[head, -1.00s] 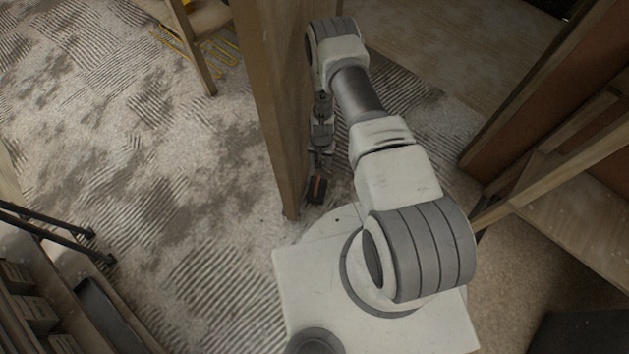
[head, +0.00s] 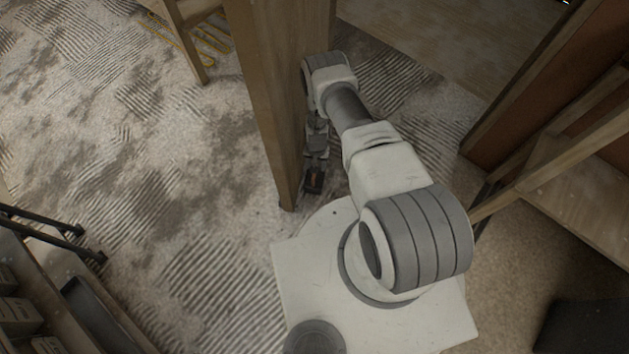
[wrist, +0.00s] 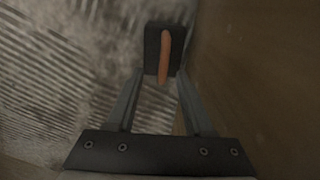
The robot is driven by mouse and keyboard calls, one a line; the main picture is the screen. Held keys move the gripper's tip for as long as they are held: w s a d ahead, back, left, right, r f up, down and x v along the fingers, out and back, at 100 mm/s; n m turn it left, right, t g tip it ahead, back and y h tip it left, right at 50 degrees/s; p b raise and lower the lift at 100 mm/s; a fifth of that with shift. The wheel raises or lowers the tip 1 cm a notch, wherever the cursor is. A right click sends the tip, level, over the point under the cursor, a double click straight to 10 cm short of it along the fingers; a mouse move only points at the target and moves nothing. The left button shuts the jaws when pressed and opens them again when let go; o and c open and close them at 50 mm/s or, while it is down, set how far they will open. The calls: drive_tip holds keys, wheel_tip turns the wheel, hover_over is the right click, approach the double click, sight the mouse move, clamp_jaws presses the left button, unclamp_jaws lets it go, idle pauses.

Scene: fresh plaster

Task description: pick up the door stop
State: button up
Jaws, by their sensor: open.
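The door stop (wrist: 152,45) is a small dark block with an orange strip along its top. In the wrist view it lies at the far end of my gripper (wrist: 160,78), whose two fingers are open and reach to either side of its near end. I cannot tell whether the fingers touch it. In the head view the door stop (head: 314,182) sits on the carpet near the foot of the wooden door. My gripper (head: 317,163) is just behind it there, partly hidden by the door edge and small in view.
The upright wooden door (head: 275,110) stands close along the left of my arm; in the wrist view the wooden surface (wrist: 250,70) fills the right side. Wooden shelving (head: 570,170) stands at the right. A black-legged item (head: 50,230) is at far left. Open carpet (head: 150,180) lies left of the door.

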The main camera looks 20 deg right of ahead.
drive_tip(key=f, duration=0.1)
drive_tip(key=f+b, duration=0.1)
drive_tip(key=f, duration=0.1)
drive_tip(key=f+b, duration=0.1)
drive_tip(key=shift+a+f, duration=0.3)
clamp_jaws()
drive_tip(key=shift+w, duration=0.1)
idle(1.0)
